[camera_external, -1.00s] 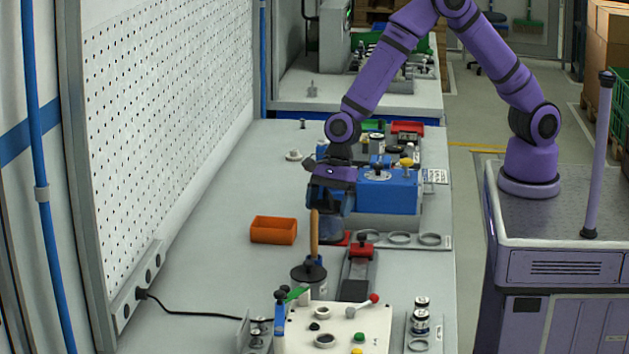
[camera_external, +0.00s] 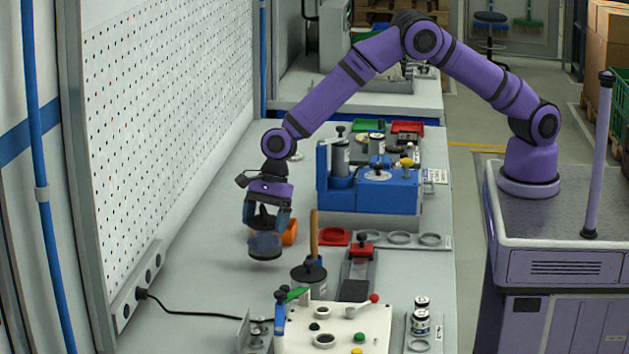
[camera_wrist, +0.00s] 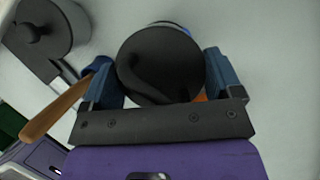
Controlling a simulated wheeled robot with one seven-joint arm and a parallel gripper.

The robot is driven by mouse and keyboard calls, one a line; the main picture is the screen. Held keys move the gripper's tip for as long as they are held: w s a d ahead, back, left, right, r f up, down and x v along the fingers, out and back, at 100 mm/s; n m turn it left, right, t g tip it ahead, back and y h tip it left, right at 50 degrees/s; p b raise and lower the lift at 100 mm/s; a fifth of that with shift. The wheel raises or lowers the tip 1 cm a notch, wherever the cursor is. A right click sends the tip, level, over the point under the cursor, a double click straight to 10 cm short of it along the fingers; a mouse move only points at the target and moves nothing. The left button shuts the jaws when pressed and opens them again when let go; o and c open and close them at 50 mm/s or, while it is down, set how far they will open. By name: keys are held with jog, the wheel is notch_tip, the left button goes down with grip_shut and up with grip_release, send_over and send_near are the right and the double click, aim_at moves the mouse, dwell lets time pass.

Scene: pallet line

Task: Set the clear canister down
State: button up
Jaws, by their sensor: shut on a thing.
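The clear canister (camera_external: 265,243) has a dark lid and see-through, bluish walls. It hangs upright below my gripper (camera_external: 266,216), at the left of the bench in the external view. My gripper is shut on it, one blue finger on each side of the lid. In the wrist view the round black lid (camera_wrist: 160,64) fills the space between the fingers of my gripper (camera_wrist: 163,80). The canister's base looks close to the bench top (camera_external: 215,260); I cannot tell whether it touches.
An orange bin (camera_external: 290,232) stands behind the canister, partly hidden. A wooden-handled tool (camera_external: 314,235) stands to its right by a dark-lidded round pot (camera_external: 309,275). The bench to the left is clear.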

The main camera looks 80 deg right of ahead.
aim_at(262, 234)
jog(key=shift+w+a, duration=0.1)
jog(key=shift+w, duration=0.25)
jog(key=shift+w+f, duration=0.1)
jog(key=shift+f, duration=1.6)
jog(key=shift+f, duration=0.1)
jog(key=o, duration=1.1)
jog(key=shift+f, duration=0.1)
jog(key=v, duration=1.1)
jog(key=shift+a, duration=0.1)
jog(key=shift+d+r, duration=0.25)
jog(key=shift+r, duration=0.4)
